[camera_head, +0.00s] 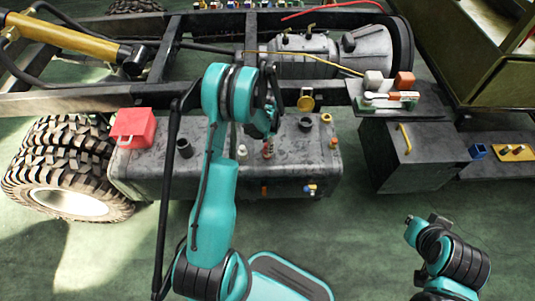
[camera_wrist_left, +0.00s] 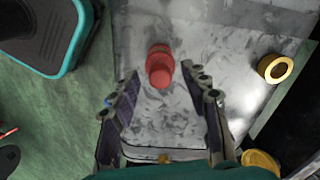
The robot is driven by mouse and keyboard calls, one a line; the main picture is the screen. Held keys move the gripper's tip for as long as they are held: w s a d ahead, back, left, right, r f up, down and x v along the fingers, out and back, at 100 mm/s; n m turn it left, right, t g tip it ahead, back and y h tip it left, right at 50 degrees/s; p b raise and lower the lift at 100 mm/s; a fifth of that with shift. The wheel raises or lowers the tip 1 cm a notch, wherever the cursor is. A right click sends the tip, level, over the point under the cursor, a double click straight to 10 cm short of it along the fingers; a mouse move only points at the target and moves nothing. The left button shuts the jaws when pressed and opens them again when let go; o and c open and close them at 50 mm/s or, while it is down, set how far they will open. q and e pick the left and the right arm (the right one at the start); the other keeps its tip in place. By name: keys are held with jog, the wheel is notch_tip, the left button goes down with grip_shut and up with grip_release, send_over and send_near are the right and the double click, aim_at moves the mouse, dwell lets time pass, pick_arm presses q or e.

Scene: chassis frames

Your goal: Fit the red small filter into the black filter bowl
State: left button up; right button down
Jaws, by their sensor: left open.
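A red small filter (camera_wrist_left: 160,66) stands on the grey tank top in the left wrist view, ahead of and between my fingers, not visibly gripped. In the head view a small reddish piece, probably the same filter (camera_head: 267,151), shows just below my left gripper (camera_head: 265,128). My left gripper is open, its two dark fingers spread to either side of the red filter in the wrist view. Two black cup-like parts, at the left (camera_head: 186,148) and right (camera_head: 305,124), stand on the tank; I cannot tell which is the filter bowl.
The grey tank (camera_head: 225,182) hangs beside the chassis frame. A red box-like part (camera_head: 131,127) is at its left end, near a big tyre (camera_head: 72,165). A yellow ring (camera_wrist_left: 275,68) shows in the wrist view. A dark box (camera_head: 405,155) with small parts stands right.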

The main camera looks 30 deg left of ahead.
pick_arm(q)
jog(key=shift+f, duration=0.65)
grip_shut()
jog(key=shift+r, duration=0.15)
